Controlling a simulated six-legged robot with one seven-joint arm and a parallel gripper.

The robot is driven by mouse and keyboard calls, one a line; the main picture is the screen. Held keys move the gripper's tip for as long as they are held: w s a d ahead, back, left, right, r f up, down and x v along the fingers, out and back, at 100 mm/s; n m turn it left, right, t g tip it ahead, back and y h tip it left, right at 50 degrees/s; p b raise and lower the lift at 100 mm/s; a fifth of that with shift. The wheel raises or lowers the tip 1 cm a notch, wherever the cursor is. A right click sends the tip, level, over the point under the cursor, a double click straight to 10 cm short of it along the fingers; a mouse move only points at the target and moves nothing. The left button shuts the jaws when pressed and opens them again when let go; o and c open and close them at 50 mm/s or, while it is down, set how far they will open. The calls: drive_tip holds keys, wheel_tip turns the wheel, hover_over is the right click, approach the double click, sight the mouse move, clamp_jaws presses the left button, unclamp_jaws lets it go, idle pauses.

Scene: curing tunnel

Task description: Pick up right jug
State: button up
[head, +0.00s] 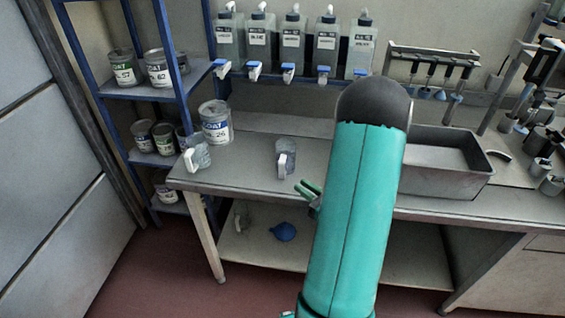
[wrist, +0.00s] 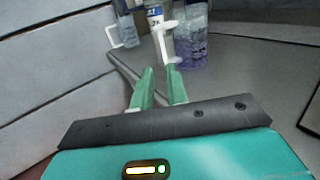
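The right jug (head: 287,155) is clear with a white handle and stands upright on the grey bench. In the wrist view this jug (wrist: 192,42) looks purplish, its white handle turned towards my gripper. The left jug (head: 199,154), also clear with a white handle, stands near the bench's left end; it also shows in the wrist view (wrist: 127,27). My gripper (head: 303,184) has green fingers near the bench's front edge, just in front of the right jug. In the wrist view my gripper (wrist: 160,68) is open and empty, its fingertips just short of the handle.
A large paint can (head: 216,122) stands behind the jugs. A grey metal basin (head: 440,185) sits right of my arm. Blue-tapped dispensers (head: 293,45) hang above the bench. A blue-framed shelf (head: 140,92) with paint cans stands left. The bench between the two jugs is clear.

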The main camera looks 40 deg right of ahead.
sight(282, 176)
drive_tip(key=w, duration=0.9)
drive_tip(key=shift+w+a, duration=0.15)
drive_tip(key=shift+w, duration=0.25)
drive_tip(key=shift+c, duration=0.2)
clamp_jaws()
